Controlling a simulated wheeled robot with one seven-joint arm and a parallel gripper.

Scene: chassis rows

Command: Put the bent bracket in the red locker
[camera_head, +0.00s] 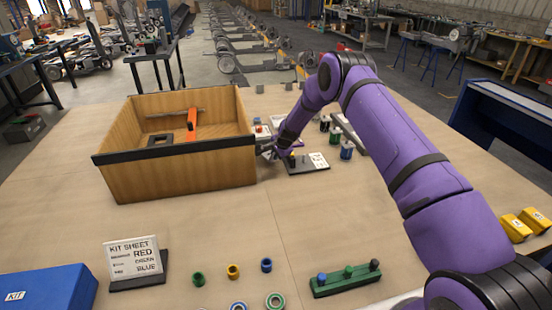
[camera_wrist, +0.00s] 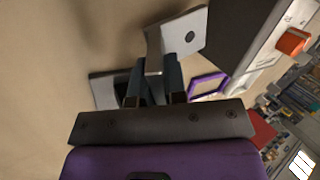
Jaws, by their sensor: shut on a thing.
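In the wrist view my gripper (camera_wrist: 155,62) is shut on the bent bracket (camera_wrist: 181,38), a light grey metal plate with a round hole. The plate's holed part sticks out past the fingertips, and the gripped part is partly hidden between the fingers. In the head view my gripper (camera_head: 268,149) is low at the right side of the wooden crate, and the bracket is too small to make out there. I cannot clearly identify the red locker; only a red surface (camera_wrist: 262,134) shows at the right of the wrist view.
The wooden crate (camera_head: 180,178) holds an orange-handled tool (camera_head: 192,122) and a black square frame (camera_head: 160,140). A dark labelled stand (camera_head: 308,166) and several small cylinders (camera_head: 346,151) are right of my gripper. A kit sheet (camera_head: 132,258) and small rings stand in front.

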